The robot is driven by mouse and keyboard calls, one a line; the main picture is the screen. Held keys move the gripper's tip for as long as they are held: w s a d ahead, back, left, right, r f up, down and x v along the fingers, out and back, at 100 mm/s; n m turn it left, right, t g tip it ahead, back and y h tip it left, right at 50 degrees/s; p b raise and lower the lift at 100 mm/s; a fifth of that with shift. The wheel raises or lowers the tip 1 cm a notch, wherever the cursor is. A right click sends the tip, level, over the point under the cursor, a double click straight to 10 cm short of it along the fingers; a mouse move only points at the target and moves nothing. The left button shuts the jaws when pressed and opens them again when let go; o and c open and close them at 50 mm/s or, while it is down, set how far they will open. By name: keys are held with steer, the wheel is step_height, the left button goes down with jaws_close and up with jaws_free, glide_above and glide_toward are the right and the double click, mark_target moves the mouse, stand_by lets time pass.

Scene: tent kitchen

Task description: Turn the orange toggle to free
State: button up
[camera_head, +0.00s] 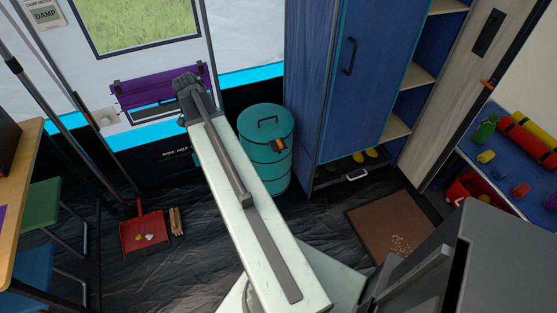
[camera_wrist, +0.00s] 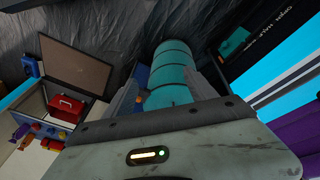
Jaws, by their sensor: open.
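A teal drum (camera_head: 250,172) with a lid handle stands on the dark floor at the middle. A small orange and black piece (camera_head: 278,145) sits on its front upper side; I cannot tell which way it is turned. Another small orange piece (camera_head: 487,84) shows on the dark edge at the right, so I cannot be sure which is the toggle. In the wrist view the drum (camera_wrist: 172,73) appears beyond my gripper (camera_wrist: 170,66). Its grey fingers are apart with nothing held between them. In the head view I cannot make out my fingertips.
A blue cabinet (camera_head: 345,85) stands right of the drum. A purple rack (camera_head: 158,88) hangs on the wall at left. A red dustpan (camera_head: 145,232) and a brown mat (camera_head: 390,225) lie on the floor. A desk (camera_head: 22,190) is at far left.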

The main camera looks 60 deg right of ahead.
mark_target(279, 143)
steer(key=s+d+f+m+g+b, duration=0.1)
steer(key=s+d+f+m+b, duration=0.35)
steer(key=d, duration=0.45)
steer(key=s+d+f+m+g+b, duration=0.1)
steer(key=s+d+f+m+b, duration=0.1)
steer(key=s+d+f+m, duration=0.45)
steer(key=d+f+b, duration=0.1)
steer(key=b, duration=0.1)
steer(key=s+d+f+n+b, duration=0.1)
steer(key=d+f+b, duration=0.1)
steer(key=d+f+n+b, duration=0.1)
steer(key=b, duration=0.1)
steer(key=shift+s+d+f+h, duration=0.25)
steer(key=shift+s+f+h, duration=0.1)
steer(key=shift+s+h, duration=0.05)
steer(key=shift+s+d+f+b, duration=0.15)
steer(key=shift+f+b, duration=0.2)
steer(key=shift+b, duration=0.2)
steer(key=shift+r, duration=0.1)
